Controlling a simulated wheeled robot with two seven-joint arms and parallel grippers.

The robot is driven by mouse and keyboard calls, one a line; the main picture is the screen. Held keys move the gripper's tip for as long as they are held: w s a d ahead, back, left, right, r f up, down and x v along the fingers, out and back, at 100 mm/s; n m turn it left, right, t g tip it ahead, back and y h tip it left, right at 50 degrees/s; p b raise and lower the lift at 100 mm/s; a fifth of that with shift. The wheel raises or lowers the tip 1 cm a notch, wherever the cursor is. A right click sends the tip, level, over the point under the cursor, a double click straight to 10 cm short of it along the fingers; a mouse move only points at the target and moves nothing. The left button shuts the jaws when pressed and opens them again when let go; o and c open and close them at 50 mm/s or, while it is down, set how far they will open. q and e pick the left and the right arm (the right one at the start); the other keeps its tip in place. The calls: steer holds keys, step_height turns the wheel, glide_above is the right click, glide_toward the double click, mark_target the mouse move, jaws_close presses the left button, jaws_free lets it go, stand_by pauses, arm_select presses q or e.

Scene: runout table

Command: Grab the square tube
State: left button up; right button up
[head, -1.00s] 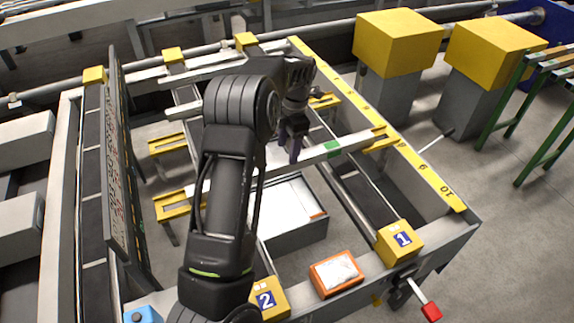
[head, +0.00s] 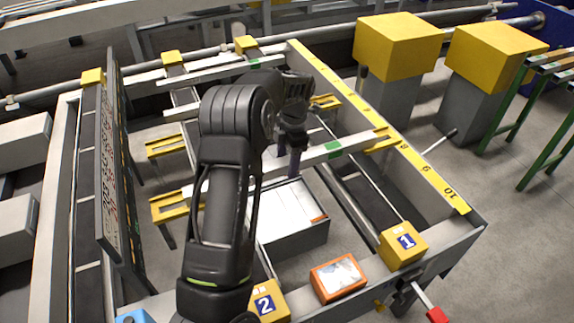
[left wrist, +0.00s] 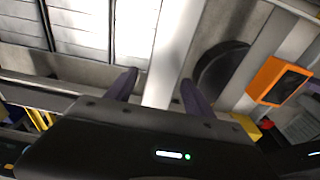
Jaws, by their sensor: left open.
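A pale square tube (head: 350,146) with a green band lies across the runout table, its right end on a yellow bracket. The arm hides part of its left stretch. My left gripper (head: 289,155) is open at this tube, left of the green band, fingers pointing down. In the left wrist view a pale bar, apparently this tube (left wrist: 172,50), runs between the two purple fingers (left wrist: 158,92), and no grip on it shows. A second pale bar with a green band (head: 222,70) lies farther back. My right gripper is not in view.
A yellow numbered scale (head: 425,172) runs along the table's right side. Yellow blocks marked 1 (head: 403,245) and 2 (head: 268,301) and an orange-framed device (head: 338,277) sit at the front. A white-topped box (head: 290,235) is below the tube. A tall panel (head: 112,170) stands left.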

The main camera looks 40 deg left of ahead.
arm_select(q)
steer(key=shift+c, duration=0.3)
jaws_close()
stand_by(0.3)
steer(key=shift+r, duration=0.1)
stand_by(0.6)
